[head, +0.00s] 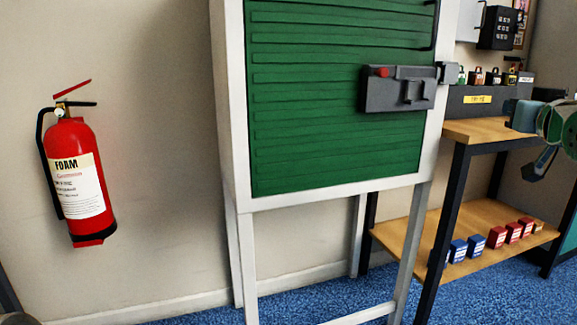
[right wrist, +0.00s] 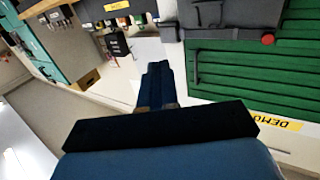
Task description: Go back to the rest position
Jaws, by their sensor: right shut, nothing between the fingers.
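My right gripper (head: 535,172) is at the right edge of the head view, in front of the wooden bench and apart from it. In the right wrist view its fingers (right wrist: 157,85) are together with nothing between them. They point toward the green slatted panel and the wall fittings, which appear upside down there. My left gripper is not in the head view.
A green panel (head: 330,150) in a pale frame stands in the middle with a grey latch box (head: 400,95). A wooden bench (head: 478,131) with a lower shelf (head: 478,217) holding small red and blue boxes stands right. A red extinguisher (head: 75,165) hangs left.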

